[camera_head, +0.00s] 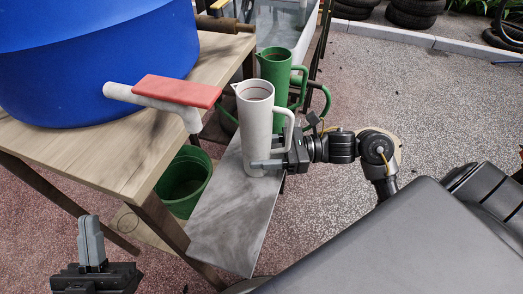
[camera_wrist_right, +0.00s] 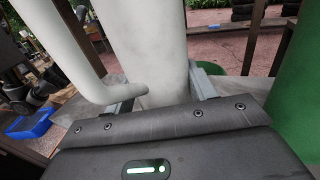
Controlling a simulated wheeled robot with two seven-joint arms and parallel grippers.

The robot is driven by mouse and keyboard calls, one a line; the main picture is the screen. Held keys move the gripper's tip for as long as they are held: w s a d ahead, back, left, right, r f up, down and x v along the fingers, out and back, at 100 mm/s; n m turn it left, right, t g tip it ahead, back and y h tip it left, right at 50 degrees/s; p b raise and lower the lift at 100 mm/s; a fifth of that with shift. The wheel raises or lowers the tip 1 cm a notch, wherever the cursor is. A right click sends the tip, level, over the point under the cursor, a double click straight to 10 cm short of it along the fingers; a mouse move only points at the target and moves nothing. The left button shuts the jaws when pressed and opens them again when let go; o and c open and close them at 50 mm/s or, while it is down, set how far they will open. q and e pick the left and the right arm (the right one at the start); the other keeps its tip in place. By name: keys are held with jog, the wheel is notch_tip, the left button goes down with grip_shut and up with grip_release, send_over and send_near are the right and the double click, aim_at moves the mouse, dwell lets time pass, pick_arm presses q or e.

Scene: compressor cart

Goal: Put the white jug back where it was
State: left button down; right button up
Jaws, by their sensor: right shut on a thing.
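The white jug (camera_head: 256,125) stands upright on or just above the grey bench (camera_head: 229,222) in the head view. Its handle points right. My right gripper (camera_head: 270,163) is shut on the lower part of the jug, coming in from the right. In the right wrist view the white jug (camera_wrist_right: 158,60) fills the space between the fingers, with its handle at the left. I cannot tell whether its base touches the bench. My left gripper (camera_head: 91,242) is at the lower left, away from the jug; its fingers look close together, and no object shows between them.
A green jug (camera_head: 275,70) stands just behind the white one. A blue barrel (camera_head: 100,60) with a red-handled tap (camera_head: 178,90) sits on a wooden table (camera_head: 125,155) to the left. A green bucket (camera_head: 184,178) is below. The bench's near end is clear.

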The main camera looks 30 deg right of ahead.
jog(key=shift+f, duration=0.1)
jog(key=o, duration=1.5)
pick_arm(q)
jog(key=shift+a+r, duration=0.15)
jog(key=shift+s+a+r+t, duration=0.2)
jog(key=shift+s+a+t, duration=0.1)
jog(key=shift+t, duration=0.3)
pick_arm(e)
jog(key=v, duration=1.2)
